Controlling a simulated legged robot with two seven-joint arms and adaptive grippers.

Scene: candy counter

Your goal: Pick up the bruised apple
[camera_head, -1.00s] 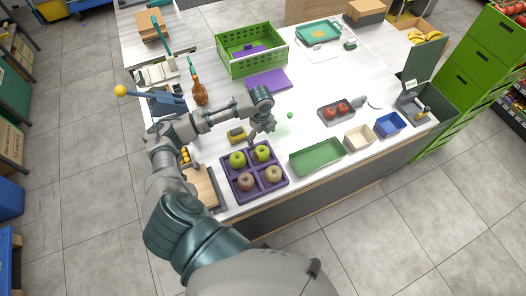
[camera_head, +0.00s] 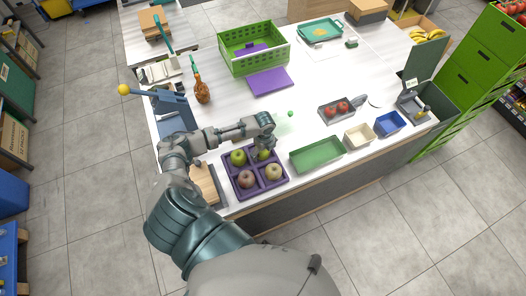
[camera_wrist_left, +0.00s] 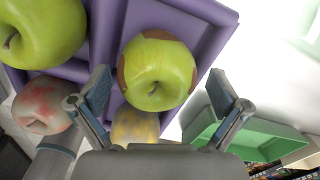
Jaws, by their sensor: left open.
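The bruised apple (camera_wrist_left: 157,72) is green with brown patches and sits in a compartment of the purple tray (camera_wrist_left: 206,50). In the head view it is the back right apple (camera_head: 263,154), partly hidden by my left gripper (camera_head: 268,153). In the left wrist view my left gripper (camera_wrist_left: 160,92) is open, with one finger towards each side of the bruised apple. I cannot tell whether the fingers touch it. Another green apple (camera_wrist_left: 38,32), a reddish apple (camera_wrist_left: 42,104) and a yellowish apple (camera_wrist_left: 135,126) lie in other compartments. My right gripper is not in view.
A green tray (camera_head: 317,155) stands right of the purple tray. A wooden board (camera_head: 204,184) lies to its left. Beige (camera_head: 359,137) and blue (camera_head: 388,124) bins stand further right.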

